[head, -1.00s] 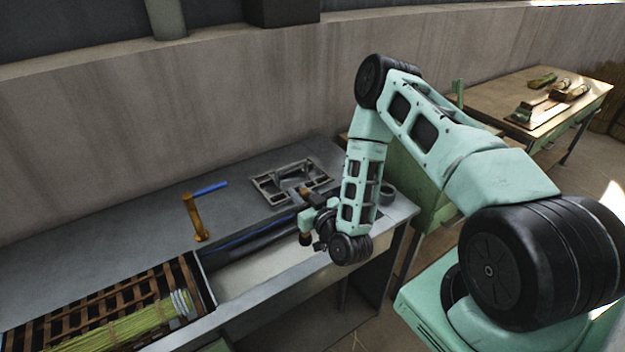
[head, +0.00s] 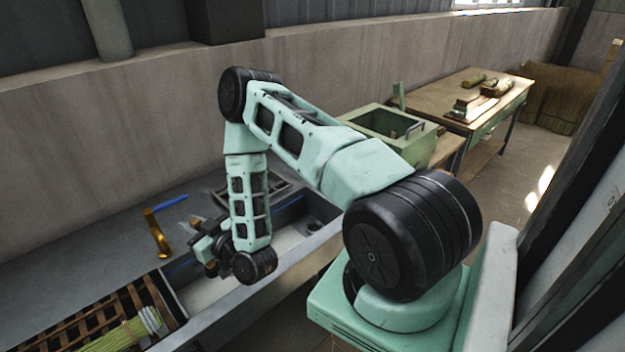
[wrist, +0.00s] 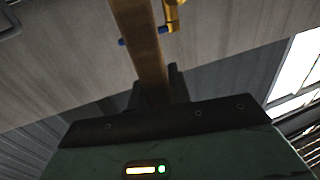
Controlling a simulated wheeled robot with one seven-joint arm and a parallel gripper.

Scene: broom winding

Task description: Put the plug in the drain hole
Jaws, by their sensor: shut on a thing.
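My gripper (head: 203,243) is over the sink basin (head: 215,288), just right of the orange tap (head: 158,236). It is shut on a long brown bar (wrist: 146,50), which stands out from between the dark fingers in the wrist view. I cannot tell whether this bar is part of the plug. A dark round fitting (head: 313,226) shows at the right end of the basin. It looks like the drain hole, but I cannot tell whether it is open. No separate plug is clear, and my arm hides part of the basin.
A slatted rack (head: 100,315) with a green bundle lies at the left end of the sink. A grey metal frame behind my arm is mostly hidden. A green box (head: 385,125) and a wooden table (head: 450,98) stand to the right.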

